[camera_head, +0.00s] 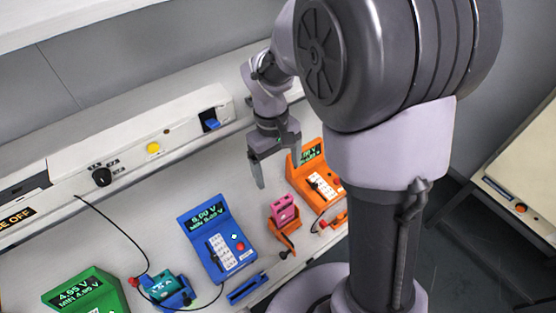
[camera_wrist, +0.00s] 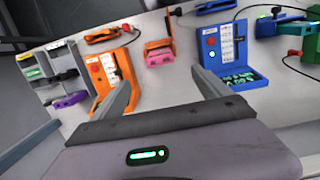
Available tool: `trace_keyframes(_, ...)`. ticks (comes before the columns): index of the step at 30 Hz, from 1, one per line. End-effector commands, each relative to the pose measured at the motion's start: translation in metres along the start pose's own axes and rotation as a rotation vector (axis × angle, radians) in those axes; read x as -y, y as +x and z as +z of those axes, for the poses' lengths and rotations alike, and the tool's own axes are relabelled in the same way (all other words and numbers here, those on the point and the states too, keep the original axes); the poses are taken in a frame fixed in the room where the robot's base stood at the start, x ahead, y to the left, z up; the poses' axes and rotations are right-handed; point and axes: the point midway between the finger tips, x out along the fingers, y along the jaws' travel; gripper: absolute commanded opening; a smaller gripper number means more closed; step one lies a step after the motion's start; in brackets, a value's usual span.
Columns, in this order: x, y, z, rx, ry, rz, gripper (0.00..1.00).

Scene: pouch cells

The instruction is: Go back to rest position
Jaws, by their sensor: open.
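My gripper (camera_head: 278,172) hangs above the back part of the workbench, behind the gap between the blue tester and the orange tester. In the wrist view my gripper (camera_wrist: 168,92) has its two fingers wide apart with nothing between them. A pink pouch cell (camera_head: 284,210) stands in an orange holder (camera_head: 284,236) between the two testers.
A green tester (camera_head: 85,292) reading 4.55 V and a blue holder with a teal cell (camera_head: 162,285) are at the left. A raised panel (camera_head: 150,130) with a knob, a yellow button and a blue switch runs along the back. Thin cables cross the bench.

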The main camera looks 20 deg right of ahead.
Motion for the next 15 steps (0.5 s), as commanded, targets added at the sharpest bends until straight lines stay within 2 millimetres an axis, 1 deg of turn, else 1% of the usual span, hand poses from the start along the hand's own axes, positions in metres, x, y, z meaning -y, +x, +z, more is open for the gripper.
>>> trace_keyframes(2, 0.000, -0.004, 0.000, 0.000, 0.000, 0.000, 0.87)
trace_keyframes(12, 0.000, -0.004, 0.000, -0.002, 0.002, 0.000, 0.87)
trace_keyframes(14, 0.002, -0.009, 0.003, -0.024, 0.024, -0.002, 0.87)
trace_keyframes(15, 0.005, -0.016, 0.009, -0.060, 0.058, -0.005, 0.87)
